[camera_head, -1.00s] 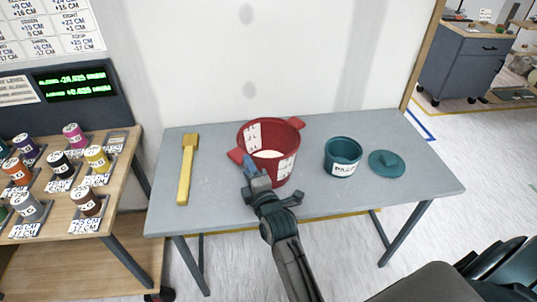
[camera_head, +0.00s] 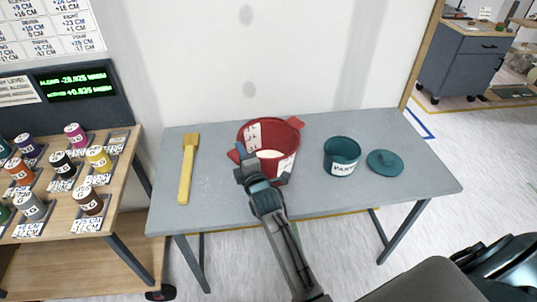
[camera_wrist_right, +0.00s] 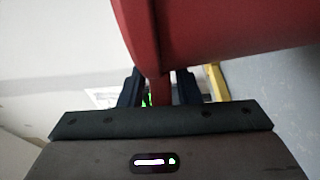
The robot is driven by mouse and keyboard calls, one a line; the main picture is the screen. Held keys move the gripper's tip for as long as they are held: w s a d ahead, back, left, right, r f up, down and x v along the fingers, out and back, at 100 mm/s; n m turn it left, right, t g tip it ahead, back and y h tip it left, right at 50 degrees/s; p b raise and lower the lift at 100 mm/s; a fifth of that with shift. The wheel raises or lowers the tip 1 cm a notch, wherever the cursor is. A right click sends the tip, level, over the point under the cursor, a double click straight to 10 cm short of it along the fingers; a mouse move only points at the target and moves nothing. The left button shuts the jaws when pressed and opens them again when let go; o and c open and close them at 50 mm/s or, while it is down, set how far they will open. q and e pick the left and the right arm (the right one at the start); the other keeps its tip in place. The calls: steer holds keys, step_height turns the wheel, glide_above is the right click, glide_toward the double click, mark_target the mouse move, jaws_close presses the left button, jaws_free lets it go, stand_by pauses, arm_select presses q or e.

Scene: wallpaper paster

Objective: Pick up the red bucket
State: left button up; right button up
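The red bucket (camera_head: 286,136) stands upright on the grey table, with white labels on it and a pale content inside. One red side handle shows at its back right; the left front handle is partly hidden by my right gripper (camera_head: 240,163). In the right wrist view the bucket wall (camera_wrist_right: 230,25) fills the top. Its red handle (camera_wrist_right: 160,88) hangs between the two dark fingers of my right gripper (camera_wrist_right: 160,92), with narrow gaps at the sides. The gripper looks open around the handle. My left gripper is not in view.
A yellow brush (camera_head: 186,170) lies left of the bucket on the table (camera_head: 220,205). A teal pot (camera_head: 341,157) and a teal lid (camera_head: 385,162) are to its right. A wooden stand with several small labelled cans (camera_head: 90,203) is at the left. A white wall stands behind.

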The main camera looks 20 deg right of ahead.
jaws_close()
steer(key=shift+r, duration=0.1)
steer(key=shift+r, duration=0.1)
